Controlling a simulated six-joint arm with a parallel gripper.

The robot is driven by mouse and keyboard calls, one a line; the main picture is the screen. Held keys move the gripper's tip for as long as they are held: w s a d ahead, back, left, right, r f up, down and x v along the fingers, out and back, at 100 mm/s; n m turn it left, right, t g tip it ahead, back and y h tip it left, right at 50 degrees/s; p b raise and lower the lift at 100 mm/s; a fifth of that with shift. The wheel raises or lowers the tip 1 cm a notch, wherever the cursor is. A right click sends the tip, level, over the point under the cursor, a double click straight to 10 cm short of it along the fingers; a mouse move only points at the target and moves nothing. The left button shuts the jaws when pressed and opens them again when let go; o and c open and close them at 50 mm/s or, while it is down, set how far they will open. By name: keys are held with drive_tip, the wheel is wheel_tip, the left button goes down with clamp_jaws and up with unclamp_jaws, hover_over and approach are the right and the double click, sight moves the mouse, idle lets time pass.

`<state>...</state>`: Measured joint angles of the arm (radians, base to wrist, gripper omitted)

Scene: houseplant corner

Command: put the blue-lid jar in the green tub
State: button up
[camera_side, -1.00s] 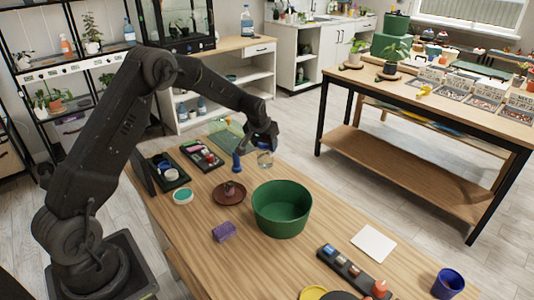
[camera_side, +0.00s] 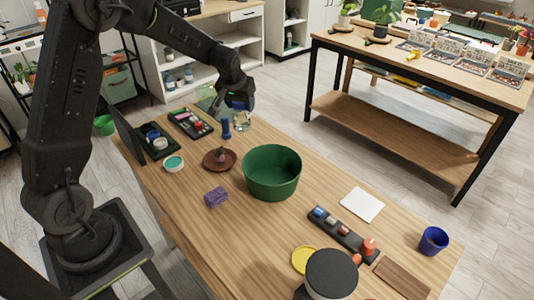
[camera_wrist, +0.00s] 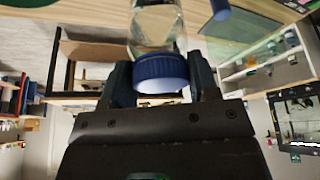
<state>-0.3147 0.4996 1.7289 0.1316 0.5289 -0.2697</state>
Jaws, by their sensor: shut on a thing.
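The blue-lid jar, a clear glass jar (camera_side: 242,124), is at the far end of the wooden table, under my gripper (camera_side: 240,104). In the wrist view the clear body of the jar (camera_wrist: 157,27) reaches the top edge, and its blue lid sits between the two dark fingers of my gripper (camera_wrist: 161,78). My gripper is shut on the jar at the lid. The jar's base is cut off in the wrist view, and I cannot tell whether it touches the table. The green tub (camera_side: 272,173) stands open in the middle of the table, nearer the side camera; its visible inside is empty.
A blue upright object (camera_side: 226,130) stands just left of the jar. A brown saucer (camera_side: 232,166) with a small item lies left of the tub. A purple block (camera_side: 216,197), dark trays (camera_side: 176,151) and a white card (camera_side: 362,204) are also on the table.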

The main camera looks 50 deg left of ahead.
drive_tip(key=s+d+n, duration=0.2)
drive_tip(key=d, duration=1.4)
drive_tip(key=shift+s+d+f+y, duration=0.15)
drive_tip(key=shift+s+y, duration=0.15)
wheel_tip(320, 180, down, 10)
drive_tip(key=shift+r, duration=0.25)
drive_tip(key=shift+f, duration=0.1)
drive_tip(key=o, duration=1.3)
